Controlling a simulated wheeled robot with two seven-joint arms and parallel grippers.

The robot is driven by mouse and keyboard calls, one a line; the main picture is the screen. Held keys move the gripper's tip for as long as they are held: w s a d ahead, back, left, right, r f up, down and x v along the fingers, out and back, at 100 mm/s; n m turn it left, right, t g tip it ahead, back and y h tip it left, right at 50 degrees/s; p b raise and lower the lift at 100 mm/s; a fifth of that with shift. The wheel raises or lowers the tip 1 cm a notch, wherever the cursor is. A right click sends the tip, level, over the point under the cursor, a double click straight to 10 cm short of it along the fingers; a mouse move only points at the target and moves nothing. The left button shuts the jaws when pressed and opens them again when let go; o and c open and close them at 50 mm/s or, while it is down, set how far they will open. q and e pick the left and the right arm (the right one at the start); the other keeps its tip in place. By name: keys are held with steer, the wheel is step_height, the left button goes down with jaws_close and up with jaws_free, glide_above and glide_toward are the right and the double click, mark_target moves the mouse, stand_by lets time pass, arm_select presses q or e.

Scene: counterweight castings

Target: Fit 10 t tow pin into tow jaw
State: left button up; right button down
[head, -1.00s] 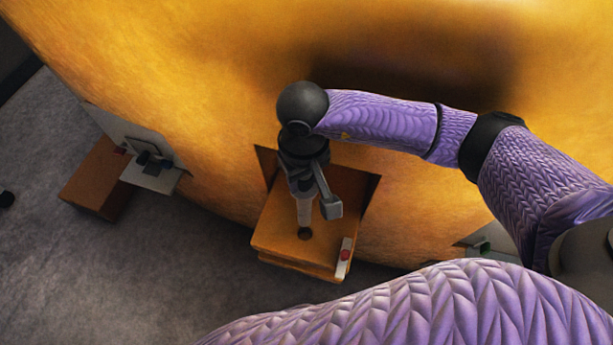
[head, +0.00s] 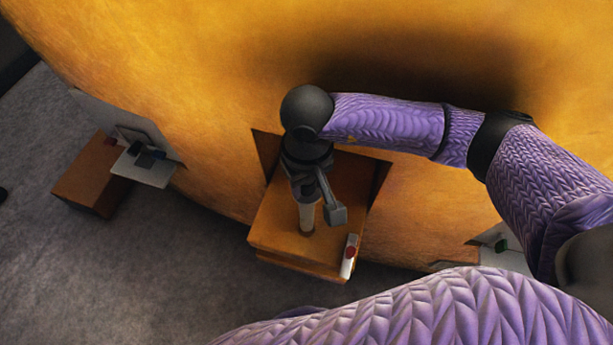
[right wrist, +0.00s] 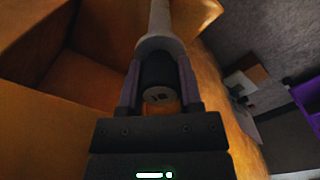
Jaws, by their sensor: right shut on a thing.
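The tow jaw (head: 272,232) is an orange, box-like block on the curved yellow casting, with a round hole in its top plate. My right gripper (head: 306,192) is above it, shut on the tow pin (head: 307,214). The pin's pale shaft points down, and its lower end is at the hole, covering most of it. I cannot tell whether the tip is inside or just above. In the right wrist view my right gripper (right wrist: 158,88) grips the pin's dark end, marked 10, and the pale shaft (right wrist: 158,22) extends away. My left gripper is not in view.
A small pale tag with a red spot (head: 349,256) lies on the jaw's right front edge. Another orange block (head: 92,185) with a pale plate (head: 146,168) stands at the left. The large yellow casting (head: 220,80) fills the back. Grey floor lies open at lower left.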

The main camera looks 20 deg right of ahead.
steer(key=shift+r, duration=0.1)
stand_by(0.9)
steer(key=shift+b, duration=0.3)
steer(key=shift+r, duration=0.1)
stand_by(0.5)
steer(key=shift+b, duration=0.45)
steer(key=shift+r, duration=0.1)
